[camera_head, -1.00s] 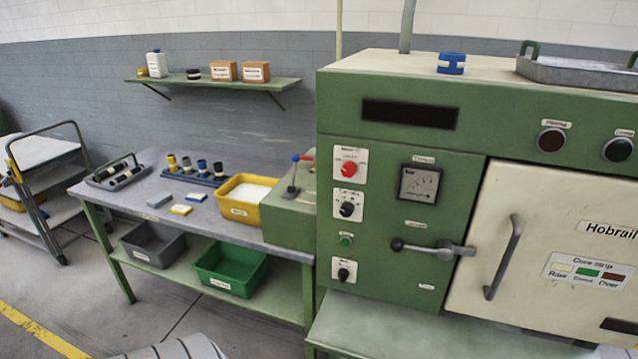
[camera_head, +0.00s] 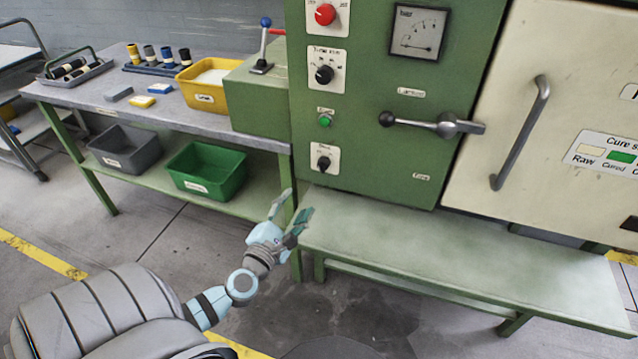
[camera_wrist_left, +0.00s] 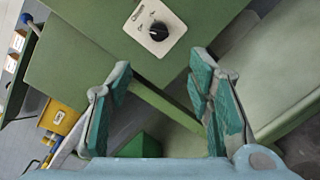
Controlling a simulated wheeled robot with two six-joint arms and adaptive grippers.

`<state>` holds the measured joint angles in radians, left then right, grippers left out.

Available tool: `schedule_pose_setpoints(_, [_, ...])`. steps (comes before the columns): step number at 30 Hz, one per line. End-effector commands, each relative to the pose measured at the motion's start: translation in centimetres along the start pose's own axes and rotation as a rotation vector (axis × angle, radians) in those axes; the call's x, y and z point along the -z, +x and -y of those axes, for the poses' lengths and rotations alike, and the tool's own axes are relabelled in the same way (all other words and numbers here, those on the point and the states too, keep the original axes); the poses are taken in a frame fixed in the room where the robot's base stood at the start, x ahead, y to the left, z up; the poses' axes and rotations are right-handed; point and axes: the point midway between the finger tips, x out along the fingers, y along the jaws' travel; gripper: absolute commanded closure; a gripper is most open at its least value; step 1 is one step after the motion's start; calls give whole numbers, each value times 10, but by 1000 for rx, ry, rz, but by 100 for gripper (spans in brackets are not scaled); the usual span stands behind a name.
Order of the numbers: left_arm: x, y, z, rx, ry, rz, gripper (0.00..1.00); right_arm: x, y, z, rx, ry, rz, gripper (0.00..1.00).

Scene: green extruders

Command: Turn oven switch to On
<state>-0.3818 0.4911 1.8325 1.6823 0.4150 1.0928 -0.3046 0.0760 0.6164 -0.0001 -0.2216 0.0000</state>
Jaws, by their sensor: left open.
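The green oven cabinet (camera_head: 365,120) carries a column of controls. Its lowest switch is a black rotary knob (camera_head: 323,163) on a white plate, which also shows as a black knob in the left wrist view (camera_wrist_left: 159,31). The small lettering is too blurred to read surely. My left gripper (camera_head: 292,204) is open and empty, below and slightly left of this knob and apart from it. In the left wrist view my left gripper (camera_wrist_left: 162,66) has its fingers spread, with the knob beyond the tips. My right gripper is not in view.
A red knob (camera_head: 325,14), another black knob (camera_head: 324,75) and a green button (camera_head: 325,120) sit above. A lever handle (camera_head: 430,122) sticks out to the right. A green bench (camera_head: 450,255) projects below the cabinet. The workbench with a green bin (camera_head: 205,170) stands left.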

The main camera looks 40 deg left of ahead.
Motion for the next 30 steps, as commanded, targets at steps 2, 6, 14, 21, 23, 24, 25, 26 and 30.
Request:
schedule_pose_setpoints(2, [-4,13,-4,-4,-12,3,53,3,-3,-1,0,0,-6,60])
schedule_pose_setpoints(6, [-6,50,-4,-3,-9,4,53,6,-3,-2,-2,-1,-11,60])
schedule_pose_setpoints(14, [-5,119,-2,0,-8,4,53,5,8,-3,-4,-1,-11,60])
schedule_pose_setpoints(21, [-6,140,-2,3,-5,4,53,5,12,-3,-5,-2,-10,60])
schedule_pose_setpoints(23, [-6,141,-2,3,-5,4,53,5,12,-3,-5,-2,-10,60])
schedule_pose_setpoints(24, [-6,140,-2,3,-5,4,53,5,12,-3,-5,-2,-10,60])
schedule_pose_setpoints(25, [-6,140,-2,3,-5,4,53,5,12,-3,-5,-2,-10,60])
schedule_pose_setpoints(26, [-6,140,-2,3,-5,4,53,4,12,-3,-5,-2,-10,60])
schedule_pose_setpoints(30, [-6,140,-2,3,-4,4,67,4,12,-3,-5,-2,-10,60])
